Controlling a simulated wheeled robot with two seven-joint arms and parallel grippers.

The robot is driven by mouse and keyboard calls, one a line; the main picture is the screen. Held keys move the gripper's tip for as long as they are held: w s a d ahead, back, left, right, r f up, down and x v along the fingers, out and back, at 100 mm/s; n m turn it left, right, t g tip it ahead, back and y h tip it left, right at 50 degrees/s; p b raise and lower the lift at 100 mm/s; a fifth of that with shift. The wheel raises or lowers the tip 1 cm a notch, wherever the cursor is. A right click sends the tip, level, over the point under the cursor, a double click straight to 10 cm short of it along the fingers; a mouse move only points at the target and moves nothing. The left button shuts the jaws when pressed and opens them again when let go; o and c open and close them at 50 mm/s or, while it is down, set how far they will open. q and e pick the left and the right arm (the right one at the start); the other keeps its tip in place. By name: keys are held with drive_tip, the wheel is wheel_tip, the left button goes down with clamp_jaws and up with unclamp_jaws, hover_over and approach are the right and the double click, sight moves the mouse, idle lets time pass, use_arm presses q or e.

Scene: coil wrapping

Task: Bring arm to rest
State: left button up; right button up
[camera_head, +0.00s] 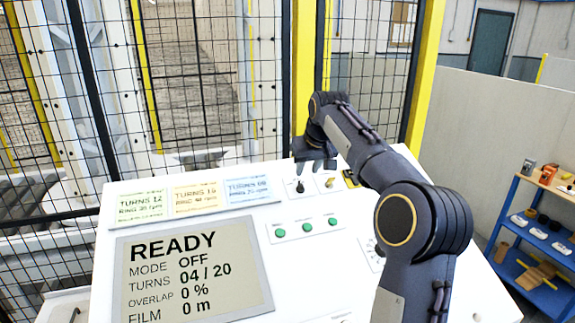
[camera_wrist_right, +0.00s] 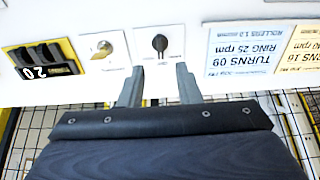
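My right gripper (camera_head: 316,166) is over the upper part of the white control panel (camera_head: 330,275). In the right wrist view its two grey fingers (camera_wrist_right: 158,87) are apart and nothing is between them. A black knob (camera_wrist_right: 160,44) on a white plate lies just beyond the fingertips; I cannot tell whether they touch the panel. The knob also shows in the head view (camera_head: 300,187). Beside it are a yellow switch (camera_wrist_right: 103,50) and a black-and-yellow thumbwheel counter (camera_wrist_right: 45,62). The display (camera_head: 190,268) reads READY, MODE OFF, TURNS 04 / 20. My left gripper is not in view.
Three green buttons (camera_head: 307,227) sit below the knob, partly near my right arm. Three label cards (camera_head: 194,197) line the panel's top left. A mesh fence (camera_head: 200,80) with yellow posts stands behind the panel. A blue shelf (camera_head: 540,230) with small items is at right.

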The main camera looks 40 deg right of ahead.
drive_tip(key=s+a+f+y+b, duration=0.1)
drive_tip(key=s+a+f+y, duration=0.1)
drive_tip(key=s+a+f, duration=0.4)
drive_tip(key=s+a+f+n+y+b, duration=0.1)
drive_tip(key=s+a+f, duration=0.5)
drive_tip(key=s+a, duration=0.6)
drive_tip(key=s+a+f+n+y+b, duration=0.1)
drive_tip(key=s+a+f+y, duration=0.1)
drive_tip(key=s+a+f, duration=0.5)
drive_tip(key=s+a, duration=0.2)
drive_tip(key=s, duration=0.4)
drive_tip(key=shift+s+a+y, duration=0.25)
drive_tip(key=shift+y, duration=0.05)
